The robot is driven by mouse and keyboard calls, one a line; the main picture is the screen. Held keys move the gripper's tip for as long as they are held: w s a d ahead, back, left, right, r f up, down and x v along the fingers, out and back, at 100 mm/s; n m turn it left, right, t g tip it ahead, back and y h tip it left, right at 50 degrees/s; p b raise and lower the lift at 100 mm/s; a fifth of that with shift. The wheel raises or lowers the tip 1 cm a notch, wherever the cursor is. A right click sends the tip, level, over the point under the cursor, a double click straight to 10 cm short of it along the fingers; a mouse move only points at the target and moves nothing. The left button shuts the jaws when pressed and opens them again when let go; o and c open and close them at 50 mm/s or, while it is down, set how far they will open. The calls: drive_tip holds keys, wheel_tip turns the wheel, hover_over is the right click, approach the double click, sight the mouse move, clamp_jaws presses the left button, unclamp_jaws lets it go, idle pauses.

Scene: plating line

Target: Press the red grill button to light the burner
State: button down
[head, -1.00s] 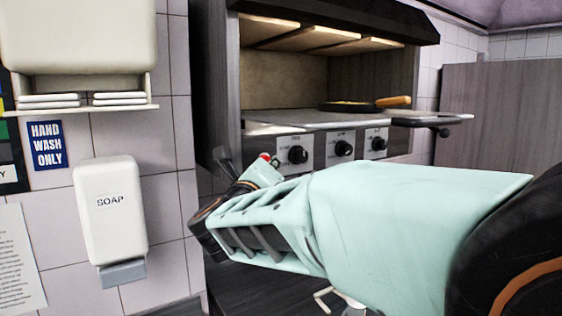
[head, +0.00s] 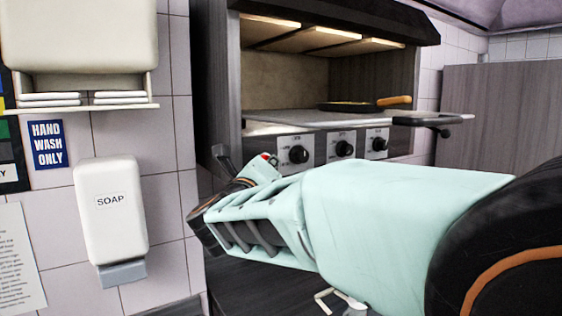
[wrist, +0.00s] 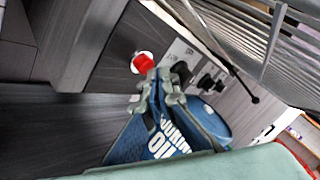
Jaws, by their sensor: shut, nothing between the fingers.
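The red button (wrist: 143,63) shows in the wrist view as a round red cap on a white ring, on the dark front left of the knob panel. My gripper (wrist: 160,88) is shut and empty. Its fingertips show just below and right of the button in that view; I cannot tell how large the gap to it is. In the head view my arm covers most of the area left of the knobs, with a small red spot above my wrist that I cannot identify for sure. The grill (head: 330,118) has a lit hood above it.
Black knobs (head: 298,155) sit on the panel right of the button. A pan (head: 350,105) with a wooden handle rests on the grill top. A blue cooking oil container (wrist: 165,140) is behind my fingers in the wrist view. A soap dispenser (head: 110,225) hangs on the left wall.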

drive_tip(key=shift+w+a, duration=0.25)
drive_tip(key=shift+w, duration=0.1)
idle(0.4)
drive_tip(key=shift+s, duration=0.1)
drive_tip(key=shift+s+d+b, duration=0.5)
drive_tip(key=shift+s+b, duration=0.15)
drive_tip(key=shift+b, duration=0.05)
drive_tip(key=shift+s+d+r+b, duration=0.1)
drive_tip(key=shift+s+d+b, duration=0.55)
drive_tip(key=shift+s, duration=0.45)
drive_tip(key=shift+s+d+r+b, duration=0.1)
drive_tip(key=shift+s+d+b, duration=0.35)
drive_tip(key=shift+s+d, duration=0.5)
drive_tip(key=shift+s+a, duration=0.1)
drive_tip(key=shift+a, duration=0.1)
